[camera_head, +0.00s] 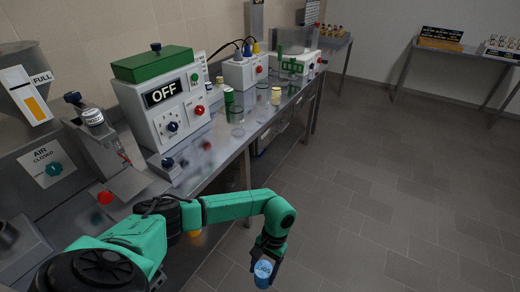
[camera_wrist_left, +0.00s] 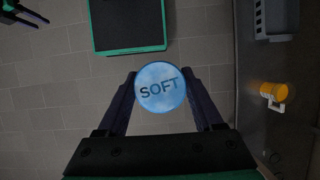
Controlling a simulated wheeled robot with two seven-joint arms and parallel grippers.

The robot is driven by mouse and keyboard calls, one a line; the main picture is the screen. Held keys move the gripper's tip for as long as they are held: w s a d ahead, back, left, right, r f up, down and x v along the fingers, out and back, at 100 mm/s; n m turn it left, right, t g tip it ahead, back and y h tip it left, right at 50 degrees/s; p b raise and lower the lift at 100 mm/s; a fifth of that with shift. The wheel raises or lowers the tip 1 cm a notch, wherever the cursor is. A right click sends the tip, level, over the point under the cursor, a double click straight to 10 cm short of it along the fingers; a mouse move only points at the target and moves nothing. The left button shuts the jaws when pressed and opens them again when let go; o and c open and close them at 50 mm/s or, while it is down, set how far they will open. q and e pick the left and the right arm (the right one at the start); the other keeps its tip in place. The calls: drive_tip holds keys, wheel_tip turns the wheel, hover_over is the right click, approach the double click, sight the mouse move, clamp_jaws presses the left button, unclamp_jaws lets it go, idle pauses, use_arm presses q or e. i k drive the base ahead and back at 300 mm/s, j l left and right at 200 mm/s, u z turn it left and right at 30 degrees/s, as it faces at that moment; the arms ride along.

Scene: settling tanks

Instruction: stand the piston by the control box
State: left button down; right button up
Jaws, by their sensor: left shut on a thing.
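My left gripper (camera_head: 267,262) is shut on a blue round-topped piece marked SOFT (camera_head: 263,275). In the left wrist view the SOFT piece (camera_wrist_left: 160,88) sits between the two dark fingers, its round face to the camera. It is held out over the floor, in front of the bench and apart from it. I take it for the piston. A white box with an OFF sign (camera_head: 167,95), green top, dark knob and red button stands on the bench. A smaller white box with cables (camera_head: 245,72) stands farther back. Which is the control box is unclear. My right gripper (camera_wrist_left: 28,15) looks open and empty.
The steel bench (camera_head: 228,142) runs along the wall with glass vessels (camera_head: 236,122) and a yellow container (camera_head: 276,95) on it. An orange mug (camera_wrist_left: 273,92) shows in the left wrist view. A side table (camera_head: 460,50) stands at the far right. The floor between is clear.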

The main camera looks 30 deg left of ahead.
sight(217, 144)
drive_tip(key=i+l+u, duration=0.1)
drive_tip(key=i+u, duration=0.35)
drive_tip(key=i+l+u, duration=0.3)
drive_tip(key=i+u, duration=0.15)
drive_tip(key=i+l+u, duration=0.45)
